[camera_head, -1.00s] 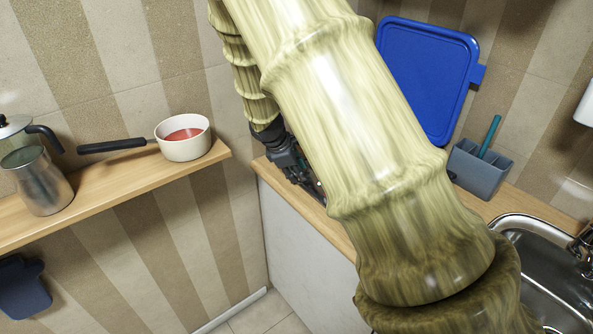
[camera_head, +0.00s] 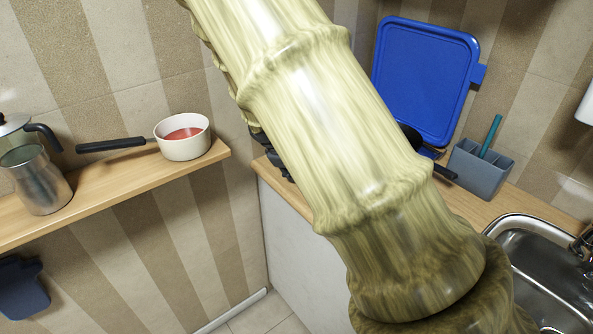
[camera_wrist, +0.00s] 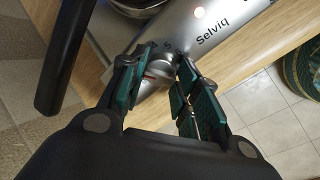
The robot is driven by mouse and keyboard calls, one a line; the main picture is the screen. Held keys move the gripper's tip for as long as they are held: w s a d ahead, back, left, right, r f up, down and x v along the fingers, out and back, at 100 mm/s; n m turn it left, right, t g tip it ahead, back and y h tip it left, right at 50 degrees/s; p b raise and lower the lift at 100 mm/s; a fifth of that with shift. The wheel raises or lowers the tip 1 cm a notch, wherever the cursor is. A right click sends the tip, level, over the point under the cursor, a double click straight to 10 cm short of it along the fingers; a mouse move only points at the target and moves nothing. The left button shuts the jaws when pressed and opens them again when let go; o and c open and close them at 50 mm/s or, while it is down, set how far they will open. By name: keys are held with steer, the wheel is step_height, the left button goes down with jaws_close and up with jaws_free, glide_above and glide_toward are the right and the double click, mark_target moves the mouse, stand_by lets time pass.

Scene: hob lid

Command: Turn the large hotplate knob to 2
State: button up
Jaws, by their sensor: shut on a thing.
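In the wrist view, the silver hob panel (camera_wrist: 212,24) carries the name "Selviq" and a small lit lamp (camera_wrist: 199,12). A round silvery knob (camera_wrist: 159,68) sits on the panel's front, with dark scale marks beside it. My gripper (camera_wrist: 161,73) has its teal-padded fingers on either side of this knob and is shut on it. The fingers partly cover the knob, so its pointer and setting cannot be read. In the head view my arm hides the hob and the knob; only a dark bit of my gripper's end shows at the arm's left edge.
A long black handle (camera_wrist: 66,55) reaches over the hob's left side in the wrist view. In the head view a blue board (camera_head: 425,80), a grey caddy (camera_head: 480,168) and a sink (camera_head: 550,270) lie right. A white saucepan (camera_head: 183,150) stands on the left shelf (camera_head: 120,190).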

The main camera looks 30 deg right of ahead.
steer(key=o, duration=1)
steer(key=v, duration=1.2)
